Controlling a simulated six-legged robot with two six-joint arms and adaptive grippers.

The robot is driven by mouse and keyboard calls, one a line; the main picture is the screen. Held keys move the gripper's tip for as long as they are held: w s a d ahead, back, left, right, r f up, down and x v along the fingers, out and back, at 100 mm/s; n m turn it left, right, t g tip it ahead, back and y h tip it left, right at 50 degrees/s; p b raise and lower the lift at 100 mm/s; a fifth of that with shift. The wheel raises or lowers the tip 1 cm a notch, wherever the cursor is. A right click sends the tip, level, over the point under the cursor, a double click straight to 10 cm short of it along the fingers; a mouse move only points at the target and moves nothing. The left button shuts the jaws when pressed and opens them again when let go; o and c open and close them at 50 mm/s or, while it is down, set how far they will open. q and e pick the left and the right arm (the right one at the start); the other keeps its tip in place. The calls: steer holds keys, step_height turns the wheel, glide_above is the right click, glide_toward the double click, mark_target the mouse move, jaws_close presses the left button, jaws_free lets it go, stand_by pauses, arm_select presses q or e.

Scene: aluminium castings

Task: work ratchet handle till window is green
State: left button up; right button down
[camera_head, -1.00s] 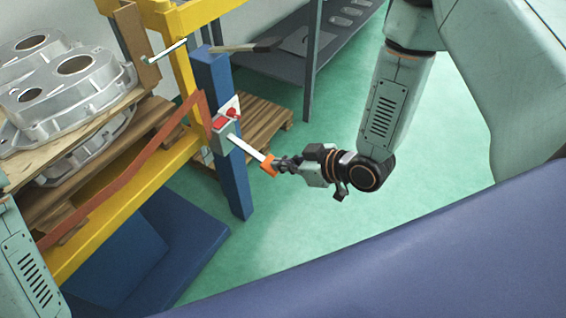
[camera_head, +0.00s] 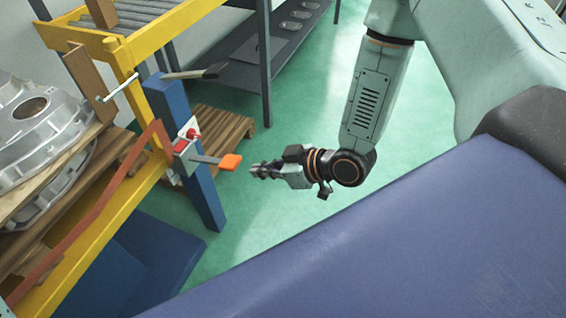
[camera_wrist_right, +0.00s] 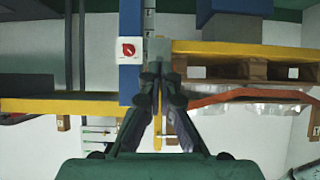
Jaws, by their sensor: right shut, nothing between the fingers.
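The ratchet handle is a grey lever with an orange grip (camera_head: 231,162). It sticks out to the right from a small grey ratchet body (camera_head: 182,155) on the blue post (camera_head: 188,112). A red strap (camera_head: 100,203) runs down left from the ratchet. My right gripper (camera_head: 254,170) is shut and empty, a little to the right of the orange grip, with a gap between them. In the right wrist view its closed fingers (camera_wrist_right: 160,84) hide the handle. I cannot make out the window or its colour. My left gripper is out of view.
A red knob on a white plate (camera_head: 181,139) sits just above the ratchet. Metal castings (camera_head: 40,135) rest on wood at the left, behind a yellow frame (camera_head: 115,215). A wooden pallet (camera_head: 212,135) stands behind the post. Green floor (camera_head: 290,125) is free around my right gripper.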

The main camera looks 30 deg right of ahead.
steer(key=p+v, duration=0.2)
steer(key=v, duration=0.3)
steer(key=shift+s+d+r, duration=0.1)
steer(key=shift+s, duration=0.15)
stand_by(0.3)
stand_by(1.1)
